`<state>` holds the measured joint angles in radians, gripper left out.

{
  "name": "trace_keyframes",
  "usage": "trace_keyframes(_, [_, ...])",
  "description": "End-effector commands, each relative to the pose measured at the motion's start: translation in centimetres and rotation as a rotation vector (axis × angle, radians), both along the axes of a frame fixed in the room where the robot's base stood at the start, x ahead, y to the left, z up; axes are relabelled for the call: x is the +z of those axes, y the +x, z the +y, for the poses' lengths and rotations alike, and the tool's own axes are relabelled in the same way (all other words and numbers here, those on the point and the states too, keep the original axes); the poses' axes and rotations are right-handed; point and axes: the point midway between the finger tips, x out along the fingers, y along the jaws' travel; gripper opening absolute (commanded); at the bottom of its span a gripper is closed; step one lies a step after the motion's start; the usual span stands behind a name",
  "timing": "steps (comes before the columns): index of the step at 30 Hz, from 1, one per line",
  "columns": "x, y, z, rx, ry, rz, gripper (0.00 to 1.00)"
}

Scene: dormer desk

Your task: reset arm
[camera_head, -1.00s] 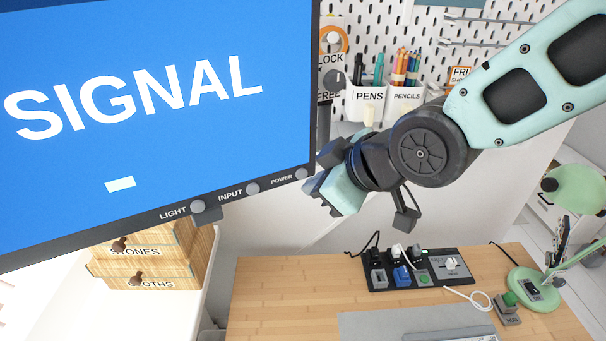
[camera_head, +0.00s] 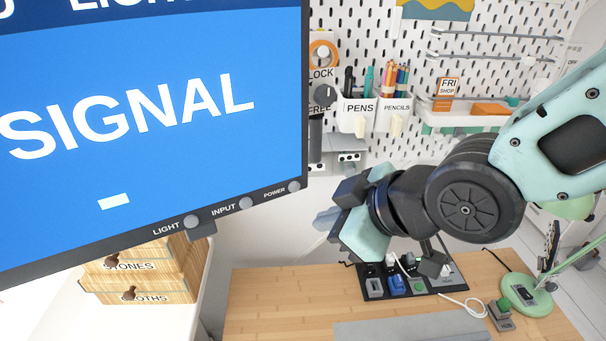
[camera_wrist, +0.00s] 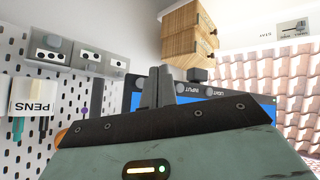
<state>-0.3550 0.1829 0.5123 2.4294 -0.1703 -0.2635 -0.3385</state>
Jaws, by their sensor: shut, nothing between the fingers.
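My gripper (camera_head: 326,219) is at the end of the mint arm in the head view, in front of the pegboard and just right of the monitor's lower right corner. Its fingers point left and seem shut and empty. In the wrist view the two grey fingers (camera_wrist: 158,88) are side by side, with the monitor's button edge behind them. The big monitor (camera_head: 150,120) shows the word SIGNAL on blue. From the head view I cannot tell whether the fingers are clear of the monitor in depth.
The desk top (camera_head: 270,300) lies below, with a black socket panel (camera_head: 374,294) partly behind my gripper. A green lamp base (camera_head: 527,295) stands at the right. Pen cups (camera_head: 357,113) hang on the pegboard. Wooden drawers (camera_head: 145,270) sit under the monitor. The front left desk top is clear.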

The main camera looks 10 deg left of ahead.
Motion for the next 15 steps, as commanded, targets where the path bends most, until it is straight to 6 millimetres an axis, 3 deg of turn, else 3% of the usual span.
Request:
trace_keyframes(5, [-3.9, -1.3, -3.9, -0.12, -0.115, 0.127, 0.0])
trace_keyframes(9, [-7.8, -4.4, -9.4, -0.309, -0.262, 0.326, 0.0])
trace_keyframes(15, [-10.6, -9.6, -15.2, -0.53, -0.414, 0.573, 0.0])
